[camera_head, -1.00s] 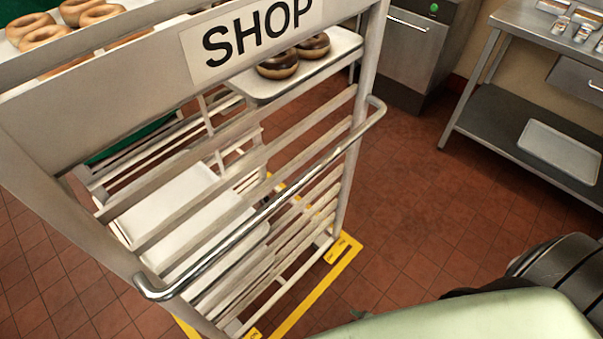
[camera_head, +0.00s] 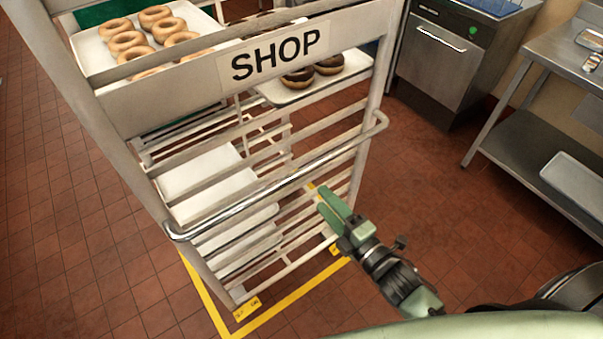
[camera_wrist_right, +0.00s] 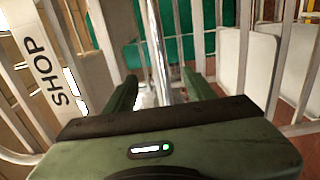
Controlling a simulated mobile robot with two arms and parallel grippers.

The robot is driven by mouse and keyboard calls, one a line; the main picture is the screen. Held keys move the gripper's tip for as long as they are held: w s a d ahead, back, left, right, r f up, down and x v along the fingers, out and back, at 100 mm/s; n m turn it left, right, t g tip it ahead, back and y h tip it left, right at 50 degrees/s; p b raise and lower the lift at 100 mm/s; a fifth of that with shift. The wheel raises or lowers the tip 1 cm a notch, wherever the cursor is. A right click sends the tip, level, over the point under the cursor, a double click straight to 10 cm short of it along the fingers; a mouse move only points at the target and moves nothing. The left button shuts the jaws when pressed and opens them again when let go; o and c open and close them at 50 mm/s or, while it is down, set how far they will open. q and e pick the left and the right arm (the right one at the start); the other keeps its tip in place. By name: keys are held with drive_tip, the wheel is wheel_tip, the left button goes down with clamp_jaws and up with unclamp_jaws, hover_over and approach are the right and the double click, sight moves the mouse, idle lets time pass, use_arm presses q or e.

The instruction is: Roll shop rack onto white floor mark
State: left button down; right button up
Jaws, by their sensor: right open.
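The shop rack (camera_head: 175,99) is a pale metal trolley with a SHOP sign (camera_head: 274,53) on its upper end panel. A shiny horizontal handle bar (camera_head: 270,191) runs across that end below the sign. The rack stands inside a yellow floor outline (camera_head: 290,298). No white floor mark is in view. My right gripper (camera_head: 324,199) is green and open, with its fingers toward the handle bar. In the right wrist view the bar (camera_wrist_right: 160,45) runs between the spread fingers (camera_wrist_right: 160,80); contact cannot be told. My left gripper is not in view.
Ring doughnuts (camera_head: 127,41) and dark-glazed doughnuts (camera_head: 298,77) sit on trays high in the rack. A steel cabinet (camera_head: 436,65) stands behind, and a steel table (camera_head: 535,165) stands at the right. Red tiled floor is clear to the left (camera_head: 50,200) and between rack and table.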

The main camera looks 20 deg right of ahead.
sight(300, 175)
drive_tip(key=b+x, duration=0.2)
drive_tip(key=x, duration=0.9)
drive_tip(key=shift+d+f, duration=0.1)
drive_tip(key=shift+f, duration=0.1)
clamp_jaws()
idle(1.2)
